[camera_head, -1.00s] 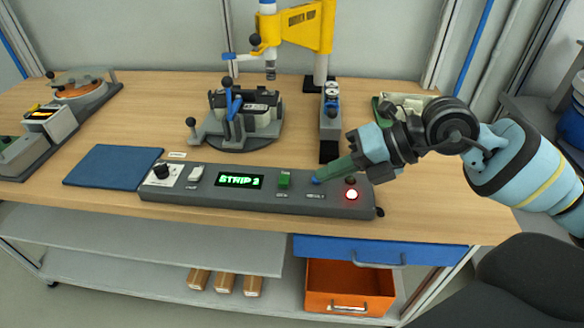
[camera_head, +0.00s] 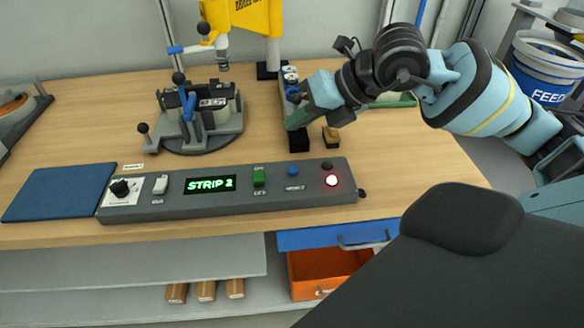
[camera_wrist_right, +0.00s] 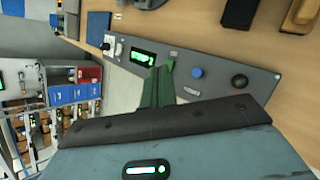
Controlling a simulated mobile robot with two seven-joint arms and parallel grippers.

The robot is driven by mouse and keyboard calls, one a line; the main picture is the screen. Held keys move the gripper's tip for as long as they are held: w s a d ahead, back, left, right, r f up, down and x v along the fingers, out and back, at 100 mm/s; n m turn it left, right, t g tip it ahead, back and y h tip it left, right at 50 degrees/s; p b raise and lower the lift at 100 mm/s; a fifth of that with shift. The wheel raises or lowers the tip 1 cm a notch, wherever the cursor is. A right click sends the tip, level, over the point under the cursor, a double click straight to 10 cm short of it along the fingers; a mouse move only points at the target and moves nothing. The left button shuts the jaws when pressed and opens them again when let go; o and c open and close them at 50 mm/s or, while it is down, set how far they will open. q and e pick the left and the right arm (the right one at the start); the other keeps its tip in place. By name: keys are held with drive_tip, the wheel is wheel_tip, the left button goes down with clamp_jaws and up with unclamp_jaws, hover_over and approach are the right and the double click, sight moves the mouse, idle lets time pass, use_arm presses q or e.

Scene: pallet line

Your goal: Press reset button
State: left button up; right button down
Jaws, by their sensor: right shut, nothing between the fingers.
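The grey control panel (camera_head: 220,205) lies along the front of the bench, with a green "STRIP 2" display (camera_head: 210,184). A blue button (camera_head: 293,171) is right of the green switch (camera_head: 259,176); its label is too small to read. It also shows in the right wrist view (camera_wrist_right: 197,72). A black button (camera_head: 327,165) and a lit red lamp (camera_head: 332,180) are at the right end. My right gripper (camera_head: 296,120), with green fingers, is shut and empty, raised clear of the panel beyond the blue button. My left gripper is out of view.
A blue mat (camera_head: 60,192) lies left of the panel. Behind stand a clamp fixture (camera_head: 200,130) and a yellow press (camera_head: 250,16). A small brown-topped block (camera_head: 331,137) sits near my right gripper. An orange bin (camera_head: 318,268) is below the bench.

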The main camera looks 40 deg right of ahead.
drive_tip(key=f, duration=0.2)
drive_tip(key=b, duration=0.5)
hover_over(293, 171)
drive_tip(key=f, duration=0.3)
drive_tip(key=d+f, duration=0.1)
drive_tip(key=f, duration=0.1)
drive_tip(key=shift+s+f, duration=0.3)
drive_tip(key=shift+f, duration=0.05)
drive_tip(key=shift+f+b, duration=0.5)
drive_tip(key=shift+b, duration=0.3)
idle(0.5)
drive_tip(key=shift+f+b, duration=0.4)
drive_tip(key=shift+b, duration=0.05)
